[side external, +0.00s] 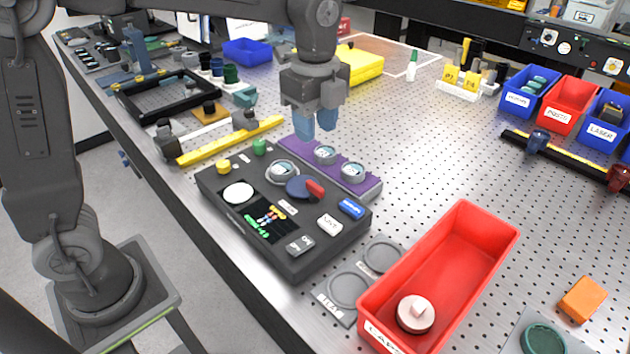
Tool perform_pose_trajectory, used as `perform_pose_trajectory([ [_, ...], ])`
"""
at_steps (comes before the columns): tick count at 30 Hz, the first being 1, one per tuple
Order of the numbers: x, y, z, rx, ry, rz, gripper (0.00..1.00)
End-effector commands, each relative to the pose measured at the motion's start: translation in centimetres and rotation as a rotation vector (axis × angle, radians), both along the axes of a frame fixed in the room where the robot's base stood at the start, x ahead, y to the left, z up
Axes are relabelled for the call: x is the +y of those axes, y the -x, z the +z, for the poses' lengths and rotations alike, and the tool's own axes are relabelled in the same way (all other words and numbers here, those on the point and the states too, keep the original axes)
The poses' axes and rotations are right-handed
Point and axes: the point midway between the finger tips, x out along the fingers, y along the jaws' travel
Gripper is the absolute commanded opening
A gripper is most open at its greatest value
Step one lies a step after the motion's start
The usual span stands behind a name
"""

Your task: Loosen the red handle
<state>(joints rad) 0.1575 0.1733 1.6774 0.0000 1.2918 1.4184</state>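The red handle (316,190) sits on a blue round knob (299,187) on top of the dark instrument box (225,199). It lies across the knob's right side and points toward the upper left and lower right. My gripper (316,125) hangs above and behind the box, pointing down, with two blue fingertips. The fingertips look apart with a small gap and nothing between them. My gripper is clear of the handle, above the purple strip's far end.
A purple strip (368,190) with round gauges lies behind the box. A red bin (462,255) holding a pale round knobbed part (415,314) stands at right front. A yellow bar (228,141) lies at left. The perforated table (440,150) is mostly clear right of my gripper.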

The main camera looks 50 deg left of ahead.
Motion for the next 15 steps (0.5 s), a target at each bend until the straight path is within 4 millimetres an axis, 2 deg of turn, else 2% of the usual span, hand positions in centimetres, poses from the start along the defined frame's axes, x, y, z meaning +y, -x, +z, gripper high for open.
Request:
perform_pose_trajectory([
  [15,0.1,0.1,-10.0,0.004,-0.001,0.005,0.39],
])
